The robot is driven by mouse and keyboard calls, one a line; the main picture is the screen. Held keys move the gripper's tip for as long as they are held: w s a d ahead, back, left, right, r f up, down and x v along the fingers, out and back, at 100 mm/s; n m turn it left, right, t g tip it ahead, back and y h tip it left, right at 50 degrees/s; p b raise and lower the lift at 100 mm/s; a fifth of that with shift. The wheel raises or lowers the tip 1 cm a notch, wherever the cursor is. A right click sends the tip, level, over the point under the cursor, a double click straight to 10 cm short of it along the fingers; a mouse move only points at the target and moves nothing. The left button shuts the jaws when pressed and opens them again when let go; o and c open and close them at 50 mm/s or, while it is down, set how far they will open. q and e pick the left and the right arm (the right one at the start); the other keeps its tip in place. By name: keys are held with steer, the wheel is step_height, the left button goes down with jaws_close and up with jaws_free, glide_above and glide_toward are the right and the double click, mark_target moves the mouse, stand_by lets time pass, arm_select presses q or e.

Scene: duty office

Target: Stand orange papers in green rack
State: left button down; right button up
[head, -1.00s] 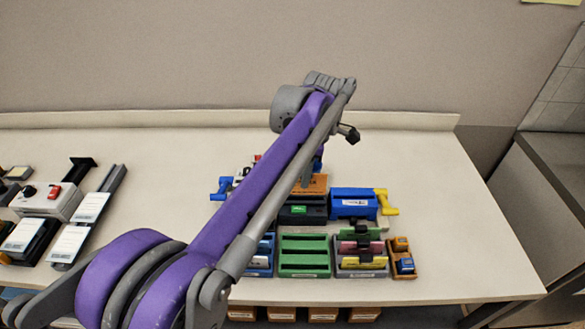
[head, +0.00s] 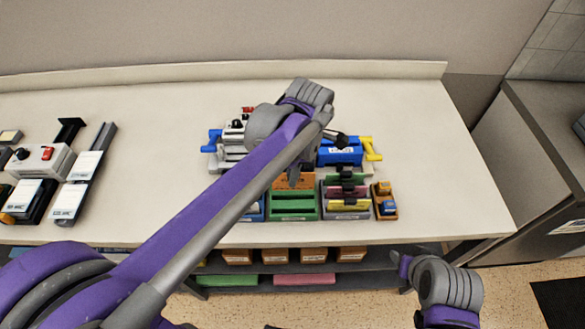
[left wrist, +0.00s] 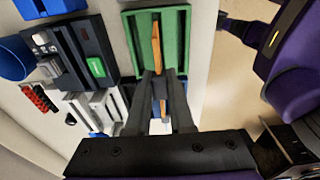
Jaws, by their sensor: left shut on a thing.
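The green rack (head: 293,207) stands near the front edge of the table, its slots running left to right. The orange papers (head: 281,182) are upright at the back part of the rack. In the left wrist view the orange papers (left wrist: 157,45) show as a thin edge over the green rack (left wrist: 177,45). My left gripper (head: 293,180) is shut on them, with a finger on each side (left wrist: 158,80). I cannot tell whether their lower edge is inside a slot or just above it.
A grey-purple rack (head: 346,214) with green, pink and yellow papers stands close on the right, then a wooden tray (head: 384,207). A blue box (head: 340,154) is behind, with a yellow-handled thing (head: 370,148). A blue rack is partly hidden on the left. The table's left middle is clear.

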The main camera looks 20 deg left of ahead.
mark_target(293, 189)
arm_select(q)
steer(key=shift+f+b, duration=1.55)
steer(key=shift+f, duration=1.65)
arm_select(e)
steer(key=shift+s+f, duration=0.35)
steer(key=shift+f, duration=0.45)
steer(key=shift+s+f, duration=0.3)
steer(key=shift+f, duration=0.5)
steer(key=shift+s+f, duration=0.35)
steer(key=shift+f, duration=0.45)
arm_select(q)
steer(key=c, duration=0.7)
jaws_free()
steer(key=shift+r, duration=0.15)
arm_select(e)
steer(key=shift+r, duration=0.1)
arm_select(q)
steer(key=shift+r+p, duration=1.5)
steer(key=shift+r, duration=1.15)
steer(key=shift+r+p, duration=0.8)
steer(key=shift+r, duration=1)
steer(key=shift+w+f, duration=0.1)
arm_select(e)
steer(key=w+r, duration=0.3)
steer(key=r, duration=0.3)
steer(key=shift+r, duration=0.2)
